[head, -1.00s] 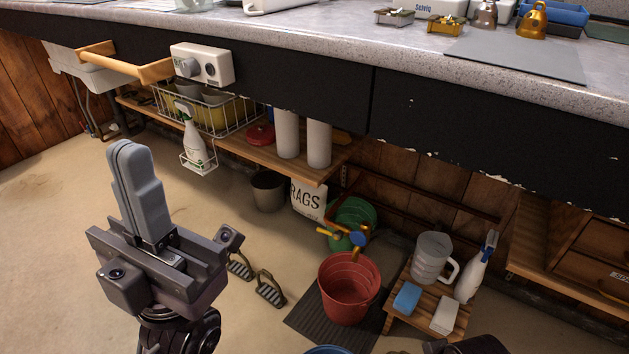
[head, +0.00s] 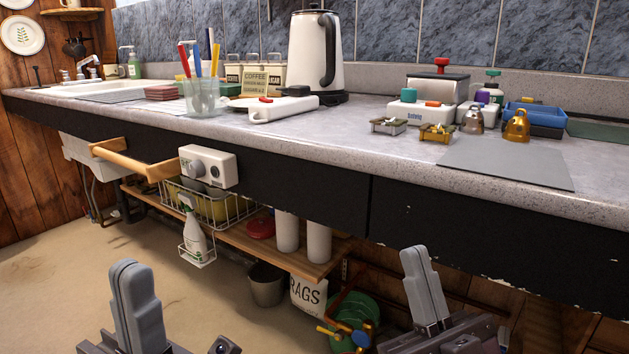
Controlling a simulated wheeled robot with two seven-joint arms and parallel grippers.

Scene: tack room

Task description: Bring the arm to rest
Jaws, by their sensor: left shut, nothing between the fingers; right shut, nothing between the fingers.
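My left gripper (head: 137,300) stands upright at the lower left of the head view, in front of the counter and over the floor. Its fingers are closed together with nothing between them. My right gripper (head: 425,285) is at the lower right, in front of the dark counter front, also with its fingers together and empty. Both grippers are below the level of the countertop (head: 370,150) and appear apart from it. The lower parts of both arms are cut off by the picture's bottom edge.
A kettle (head: 314,55), a glass of pens (head: 203,97), two bells and a grey mat (head: 505,163) are on the counter. A wooden rail (head: 135,160) and white control box (head: 208,167) jut from its front. Below are a shelf (head: 270,250) and bucket (head: 265,284). Floor at left is clear.

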